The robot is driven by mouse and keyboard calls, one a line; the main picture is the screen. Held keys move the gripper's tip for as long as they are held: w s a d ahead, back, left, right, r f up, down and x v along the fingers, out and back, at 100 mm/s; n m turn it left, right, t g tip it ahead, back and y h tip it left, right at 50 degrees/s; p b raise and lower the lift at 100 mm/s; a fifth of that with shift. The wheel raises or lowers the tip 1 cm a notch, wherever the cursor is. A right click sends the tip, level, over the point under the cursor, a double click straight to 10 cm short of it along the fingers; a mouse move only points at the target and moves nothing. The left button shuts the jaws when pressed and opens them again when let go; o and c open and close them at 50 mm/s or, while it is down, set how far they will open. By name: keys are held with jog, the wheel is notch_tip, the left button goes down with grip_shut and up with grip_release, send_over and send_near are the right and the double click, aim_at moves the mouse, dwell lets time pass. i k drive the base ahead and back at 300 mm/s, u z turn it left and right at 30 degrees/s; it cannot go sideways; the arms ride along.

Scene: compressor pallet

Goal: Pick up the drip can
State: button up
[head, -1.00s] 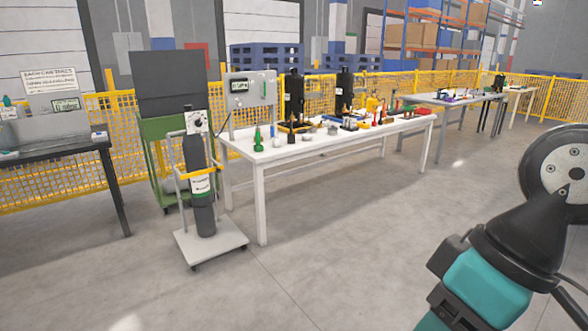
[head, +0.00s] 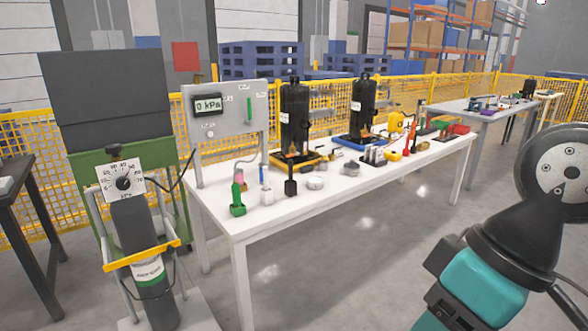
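I cannot tell for sure which item is the drip can. A low, round, pale tin (head: 315,183) stands near the front edge of the white table (head: 252,228). A small grey pot (head: 351,169) stands further right on the same table. Both are small in the head view, and I see no label on either. My gripper is out of view; only teal and black links of my arm show at the right, well apart from the table.
A gas bottle (head: 150,270) on a cart stands close at the left front. A gauge panel (head: 225,120), green-handled tool (head: 238,200), black-handled tool (head: 290,182) and black cylinders (head: 295,115) stand on the table. A dark table (head: 30,215) is at far left. Floor before the table is clear.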

aim_at(322, 165)
jog(key=i, duration=3.3)
jog(key=u, duration=0.5)
